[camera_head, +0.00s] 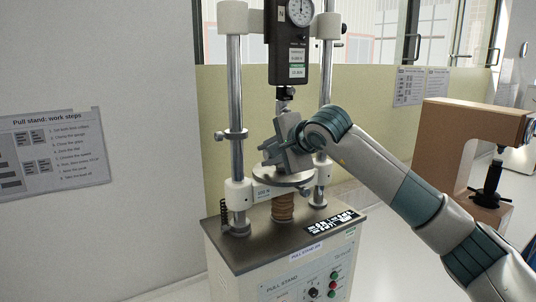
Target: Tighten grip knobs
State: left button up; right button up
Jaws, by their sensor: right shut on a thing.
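A pull stand (270,236) stands in the middle, with two upright metal columns and a black force gauge (290,55) at the top. Below the gauge hangs an upper grip (284,104). My right gripper (280,150) is at the grip area between the columns, above the round plate (284,178). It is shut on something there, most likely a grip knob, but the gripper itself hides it. The lower grip is also largely hidden behind the gripper. My left gripper is not in view.
A cardboard-coloured tester (470,130) with a black spindle stands at the right, behind my right arm. A work-steps sheet (52,155) hangs on the left wall. The stand's front panel carries a dial and coloured buttons (333,284). Floor shows at the right.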

jog(key=shift+r+g+h+p, duration=0.2)
jog(key=shift+g+h+p, duration=0.15)
jog(key=shift+g+h, duration=0.15)
jog(key=shift+f+g+h+p, duration=0.15)
jog(key=shift+g+h+p, duration=0.15)
jog(key=shift+g+p, duration=0.25)
jog(key=o, duration=1)
jog(key=shift+w+f, duration=0.1)
jog(key=shift+o, duration=0.2)
jog(key=shift+d, duration=0.1)
jog(key=shift+s+d+r+b, duration=0.25)
jog(key=shift+s+r+b, duration=0.25)
jog(key=shift+b, duration=0.1)
jog(key=b+v, duration=0.5)
jog(key=v, duration=1)
jog(key=shift+r+b, duration=0.35)
jog(key=shift+r, duration=0.1)
